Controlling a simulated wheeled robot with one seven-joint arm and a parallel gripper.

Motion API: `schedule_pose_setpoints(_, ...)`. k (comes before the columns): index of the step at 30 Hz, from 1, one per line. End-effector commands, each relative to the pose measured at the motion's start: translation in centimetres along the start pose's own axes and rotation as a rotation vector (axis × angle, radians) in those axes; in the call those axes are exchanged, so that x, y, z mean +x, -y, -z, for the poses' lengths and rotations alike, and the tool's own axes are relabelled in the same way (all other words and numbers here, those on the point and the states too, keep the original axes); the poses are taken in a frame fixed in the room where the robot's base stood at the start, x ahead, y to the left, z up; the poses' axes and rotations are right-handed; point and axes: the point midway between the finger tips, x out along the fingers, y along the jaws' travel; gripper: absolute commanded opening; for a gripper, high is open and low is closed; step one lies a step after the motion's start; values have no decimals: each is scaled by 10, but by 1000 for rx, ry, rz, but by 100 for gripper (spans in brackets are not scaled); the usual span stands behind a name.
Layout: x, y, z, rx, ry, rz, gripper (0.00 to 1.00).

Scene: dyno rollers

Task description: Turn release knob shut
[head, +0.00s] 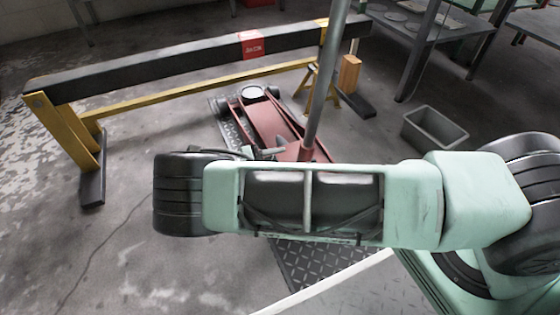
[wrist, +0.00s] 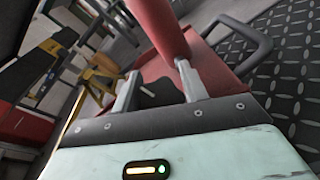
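The red floor jack (head: 272,122) stands on the floor beyond my arm, with a long grey handle (head: 325,75) rising from its rear end. In the wrist view its red handle tube (wrist: 160,28) and red body (wrist: 215,70) are close ahead. A dark knob-like part (wrist: 163,94) shows between my fingers below the tube; I take it for the release knob. My gripper (wrist: 157,72) has its two grey fingers wide apart, one on each side of this part. Firm contact is not visible. In the head view my arm hides the knob, and the gripper is mostly hidden.
A black beam (head: 170,65) on yellow legs spans behind the jack. A grey bin (head: 434,128) and metal shelving (head: 425,40) are at the right. Dark tread plate (wrist: 290,75) lies beside the jack.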

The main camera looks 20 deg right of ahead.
Motion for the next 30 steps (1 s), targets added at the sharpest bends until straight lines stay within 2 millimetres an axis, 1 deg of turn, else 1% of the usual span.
schedule_pose_setpoints(1, 4, 0, -1, 0, 9, 3, 54)
schedule_pose_setpoints(2, 4, 0, -1, 0, 8, 2, 63)
schedule_pose_setpoints(3, 4, 0, -1, 0, 7, 2, 65)
schedule_pose_setpoints(14, 1, 0, 0, 0, 2, 0, 65)
schedule_pose_setpoints(17, -4, -1, -1, 0, 1, -1, 65)
schedule_pose_setpoints(20, -16, -2, -2, 0, -1, -1, 65)
schedule_pose_setpoints(23, -35, -2, -3, 0, -2, -1, 65)
schedule_pose_setpoints(30, -86, 0, -3, 1, -1, 1, 65)
